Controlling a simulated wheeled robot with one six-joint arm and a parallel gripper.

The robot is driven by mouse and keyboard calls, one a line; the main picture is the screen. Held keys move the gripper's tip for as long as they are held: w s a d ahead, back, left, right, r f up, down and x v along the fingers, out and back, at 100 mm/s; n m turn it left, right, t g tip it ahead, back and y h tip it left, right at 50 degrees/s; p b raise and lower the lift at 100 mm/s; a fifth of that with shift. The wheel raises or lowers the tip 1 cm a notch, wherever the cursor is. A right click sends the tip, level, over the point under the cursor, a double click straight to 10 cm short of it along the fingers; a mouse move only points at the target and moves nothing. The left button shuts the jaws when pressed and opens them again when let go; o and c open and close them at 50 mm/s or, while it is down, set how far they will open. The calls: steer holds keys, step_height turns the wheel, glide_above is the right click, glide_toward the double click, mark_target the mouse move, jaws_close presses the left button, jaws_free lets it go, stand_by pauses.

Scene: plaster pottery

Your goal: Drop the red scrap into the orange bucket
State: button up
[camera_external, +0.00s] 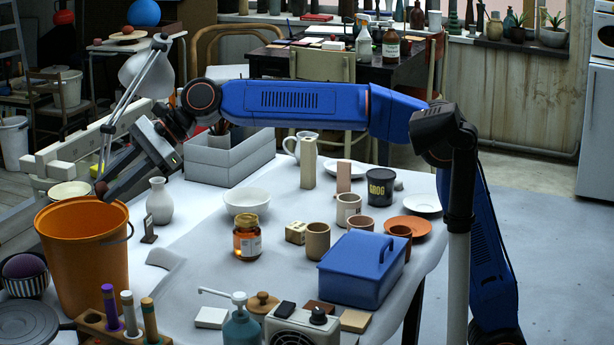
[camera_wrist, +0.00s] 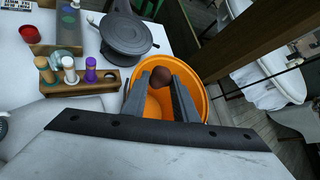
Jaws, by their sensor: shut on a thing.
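The orange bucket (camera_external: 85,255) stands at the left of the white-covered table in the external view, its mouth open upward. In the wrist view its orange inside and rim (camera_wrist: 203,105) show behind my fingers. My gripper (camera_external: 103,188) is over the bucket's mouth, near the rim in the external view, pointing down and left. In the wrist view my gripper (camera_wrist: 161,80) is shut on a dark reddish-brown rounded lump, the red scrap (camera_wrist: 160,76), held between its fingertips. The scrap is small and partly hidden in the external view. The bucket's bottom is mostly hidden.
A wooden holder with several coloured handles (camera_external: 118,322) stands just in front of the bucket. A striped bowl with a purple ball (camera_external: 24,267) is left of it. A white vase (camera_external: 159,201) and a pale bowl (camera_external: 70,190) stand behind. Cups and a blue box (camera_external: 362,270) lie farther right.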

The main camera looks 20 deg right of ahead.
steer(key=w+a+r+m+t+y, duration=0.2)
steer(key=w+a+r+m+t, duration=0.15)
steer(key=w+a, duration=0.25)
step_height(320, 180, down, 11)
steer(key=shift+d, duration=0.25)
stand_by(0.6)
steer(key=shift+s+f, duration=0.1)
steer(key=o, duration=1.2)
step_height(320, 180, up, 7)
stand_by(0.6)
